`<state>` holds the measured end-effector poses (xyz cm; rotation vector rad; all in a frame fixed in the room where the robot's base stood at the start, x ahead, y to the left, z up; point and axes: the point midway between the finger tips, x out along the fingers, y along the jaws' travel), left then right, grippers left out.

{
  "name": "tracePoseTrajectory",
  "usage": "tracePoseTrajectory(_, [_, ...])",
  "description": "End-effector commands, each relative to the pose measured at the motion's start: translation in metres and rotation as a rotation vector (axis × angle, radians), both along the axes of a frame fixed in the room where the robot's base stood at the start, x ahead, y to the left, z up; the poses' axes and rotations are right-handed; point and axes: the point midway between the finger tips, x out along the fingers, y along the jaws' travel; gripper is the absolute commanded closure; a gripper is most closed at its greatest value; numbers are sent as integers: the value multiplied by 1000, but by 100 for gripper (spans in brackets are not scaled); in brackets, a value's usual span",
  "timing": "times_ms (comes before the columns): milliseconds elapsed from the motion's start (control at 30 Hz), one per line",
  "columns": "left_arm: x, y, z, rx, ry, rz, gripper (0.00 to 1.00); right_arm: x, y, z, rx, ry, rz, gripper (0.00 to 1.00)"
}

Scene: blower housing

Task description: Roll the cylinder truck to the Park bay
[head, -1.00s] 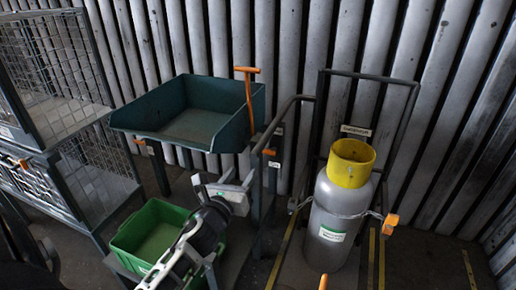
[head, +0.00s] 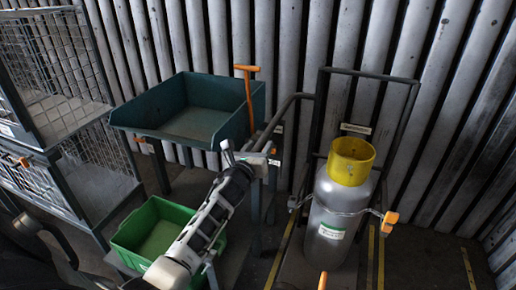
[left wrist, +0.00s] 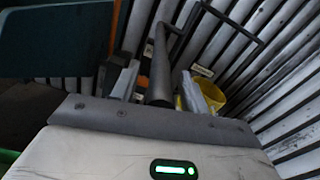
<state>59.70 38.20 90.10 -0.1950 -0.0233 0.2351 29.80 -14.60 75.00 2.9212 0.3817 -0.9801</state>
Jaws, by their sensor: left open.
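The cylinder truck (head: 399,88) is a dark tubular frame at centre right, upright. It carries a grey gas cylinder (head: 325,230) with a yellow collar (head: 351,163), held by a chain. A handle bar (head: 287,110) reaches from the frame toward the left; it also shows in the left wrist view (left wrist: 160,68). My left gripper (head: 250,156) is open at the near end of this bar. In the left wrist view the bar lies between the fingers (left wrist: 163,88); contact cannot be told. Yellow floor lines (head: 371,258) run beside the truck; I cannot tell which bay they mark. My right gripper is not seen.
A teal open tray (head: 190,124) on a stand and a green bin (head: 152,233) are left of the truck. A wire-mesh cage (head: 70,80) stands at far left. A corrugated wall (head: 290,50) closes the back. Floor at the right (head: 430,260) is clear.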

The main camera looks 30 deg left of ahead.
Motion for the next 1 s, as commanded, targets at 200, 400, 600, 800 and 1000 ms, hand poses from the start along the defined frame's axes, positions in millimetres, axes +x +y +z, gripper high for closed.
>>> tracePoseTrajectory(200, [0,0,0,-1,0,0,100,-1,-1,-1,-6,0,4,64])
tracePoseTrajectory(400, [0,-1,0,-1,0,0,100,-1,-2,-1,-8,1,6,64])
tracePoseTrajectory(600, [1,-9,-2,-3,-1,0,100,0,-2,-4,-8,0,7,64])
tracePoseTrajectory(800, [6,-34,-3,-6,-1,1,100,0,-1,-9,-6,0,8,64])
tracePoseTrajectory(1000, [10,-61,-3,-8,-2,13,100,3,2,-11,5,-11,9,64])
